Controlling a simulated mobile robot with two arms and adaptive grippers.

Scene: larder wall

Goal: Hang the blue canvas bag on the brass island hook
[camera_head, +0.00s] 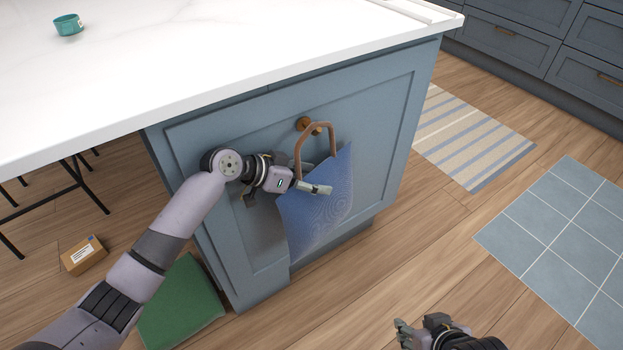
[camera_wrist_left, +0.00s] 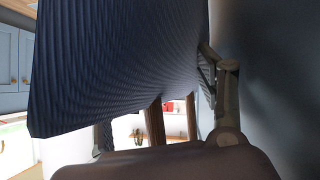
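The blue canvas bag (camera_head: 318,215) is against the island's end panel, tilted, with its right top corner higher. Its tan handle (camera_head: 299,150) loops up to the brass hook (camera_head: 303,124). The loop's top overlaps the hook, but I cannot tell whether it rests on it. My left gripper (camera_head: 312,188) is at the bag's top left edge, by the lower left end of the handle. In the left wrist view the bag (camera_wrist_left: 115,65) fills the upper part, beside one finger; the grip is unclear. My right gripper (camera_head: 402,335) is low at the bottom edge, away from the bag, its finger opening unclear.
The white countertop (camera_head: 200,60) overhangs the blue island panel (camera_head: 385,120). A teal cup (camera_head: 68,25) stands on it. A green cushion (camera_head: 182,305) and a cardboard box (camera_head: 84,255) lie on the floor at left. Rugs lie at right, with bare floor between.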

